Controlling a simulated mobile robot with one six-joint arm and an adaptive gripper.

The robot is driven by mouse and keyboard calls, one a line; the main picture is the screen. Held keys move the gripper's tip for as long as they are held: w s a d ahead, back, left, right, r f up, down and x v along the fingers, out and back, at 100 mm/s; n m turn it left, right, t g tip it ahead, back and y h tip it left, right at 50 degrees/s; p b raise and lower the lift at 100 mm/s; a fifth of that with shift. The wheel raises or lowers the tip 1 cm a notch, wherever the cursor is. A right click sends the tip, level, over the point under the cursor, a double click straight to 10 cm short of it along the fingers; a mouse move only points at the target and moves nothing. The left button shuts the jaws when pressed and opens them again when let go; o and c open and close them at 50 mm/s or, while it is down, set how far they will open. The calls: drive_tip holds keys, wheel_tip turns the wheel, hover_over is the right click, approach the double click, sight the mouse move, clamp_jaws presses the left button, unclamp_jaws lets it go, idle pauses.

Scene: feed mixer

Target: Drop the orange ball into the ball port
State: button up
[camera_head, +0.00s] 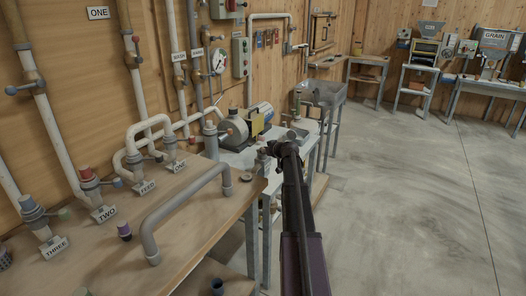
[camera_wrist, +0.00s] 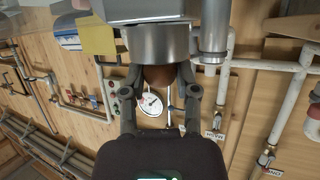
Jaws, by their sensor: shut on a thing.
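My gripper (camera_wrist: 158,84) shows in the wrist view with its two fingers on either side of a brownish-orange ball (camera_wrist: 159,74). It is shut on the ball. The wrist picture looks upside down. A grey cylinder (camera_wrist: 158,45) lies against the ball's edge in the picture and seems to cover part of it; I cannot tell whether they touch or whether this is the ball port. In the head view my gripper (camera_head: 274,152) is over the far end of the bench area, small and dark, and the ball cannot be made out there.
A grey pump drum (camera_head: 233,131) with a yellow plate (camera_head: 257,124) stands on the light table behind. A bent grey pipe (camera_head: 187,208) arches over the wooden bench (camera_head: 100,255). A pressure gauge (camera_head: 219,62) hangs on the wall. The concrete floor (camera_head: 420,200) at the right is clear.

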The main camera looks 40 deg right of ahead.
drive_tip(key=o, duration=0.9)
idle(0.3)
